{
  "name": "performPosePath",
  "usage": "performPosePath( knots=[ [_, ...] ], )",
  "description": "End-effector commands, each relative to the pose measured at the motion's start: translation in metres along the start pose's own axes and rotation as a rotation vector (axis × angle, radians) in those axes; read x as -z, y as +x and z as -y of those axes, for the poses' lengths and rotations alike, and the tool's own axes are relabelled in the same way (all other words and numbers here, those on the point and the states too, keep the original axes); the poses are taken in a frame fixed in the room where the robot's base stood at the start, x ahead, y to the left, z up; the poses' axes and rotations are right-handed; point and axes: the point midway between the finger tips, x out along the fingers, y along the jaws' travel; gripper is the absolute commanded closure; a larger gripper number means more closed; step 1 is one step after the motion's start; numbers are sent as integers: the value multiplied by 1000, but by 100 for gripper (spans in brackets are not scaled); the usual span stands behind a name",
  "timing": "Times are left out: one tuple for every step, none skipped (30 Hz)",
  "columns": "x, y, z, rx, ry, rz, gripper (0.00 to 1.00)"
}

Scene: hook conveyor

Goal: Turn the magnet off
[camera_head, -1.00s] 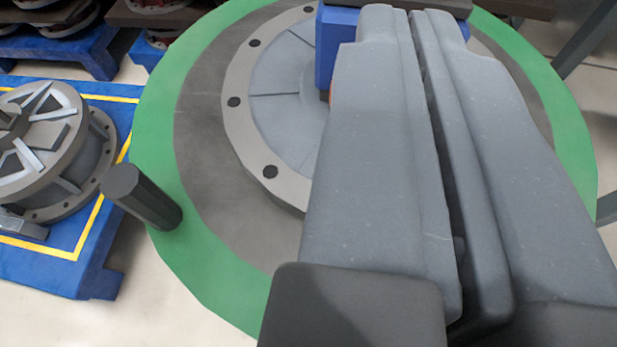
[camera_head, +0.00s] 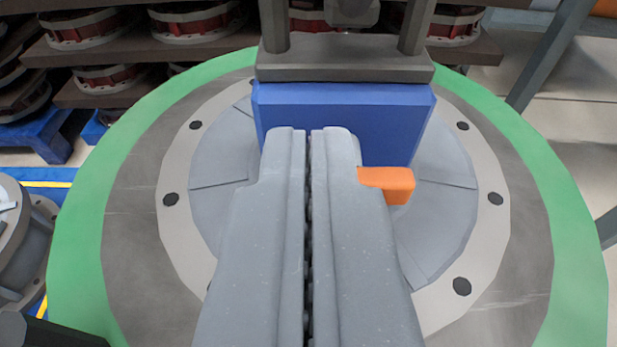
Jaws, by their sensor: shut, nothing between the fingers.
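The magnet is a blue block (camera_head: 345,105) under a dark grey plate (camera_head: 345,66) with two posts. It sits over the middle of a round grey flanged part (camera_head: 215,165). An orange lever (camera_head: 388,182) sticks out at the magnet's lower right front. My gripper (camera_head: 312,132) is shut and empty, pointing at the magnet's front face. Its fingers hide the lower middle of the block and the left end of the lever. The right finger overlaps the lever in the picture; I cannot tell whether they touch.
The flanged part lies on a round table with a green rim (camera_head: 570,230). Another metal part (camera_head: 40,235) is on a blue pallet at the left. Brown shelves (camera_head: 110,50) with red and grey parts stand behind. A grey slanted post (camera_head: 550,55) is at the upper right.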

Motion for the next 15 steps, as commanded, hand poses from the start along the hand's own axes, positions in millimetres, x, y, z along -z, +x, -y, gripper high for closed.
performPosePath(
  knots=[
    [-2, 8, 1, 1, -1, -1, 100],
    [-2, 12, 1, 1, -1, -2, 100],
    [-1, 17, 0, 1, -1, -3, 100],
    [0, 22, 0, 1, -1, -4, 100],
    [0, 26, 0, 0, -1, -4, 100],
    [0, 30, 0, -1, -1, -2, 100],
    [-1, 34, -1, -1, -1, -1, 100],
    [-1, 38, -1, -1, -1, -2, 100],
    [0, 43, -1, 0, -1, -4, 100],
    [0, 46, -1, 0, 0, -5, 100],
    [0, 50, 0, 0, 0, -4, 100],
    [-3, 53, 0, -1, 1, -1, 100],
    [-11, 54, -1, -2, 2, 2, 100],
    [-16, 54, -1, -2, 3, 2, 100],
    [-21, 56, -1, -2, 3, 2, 100]
  ],
)
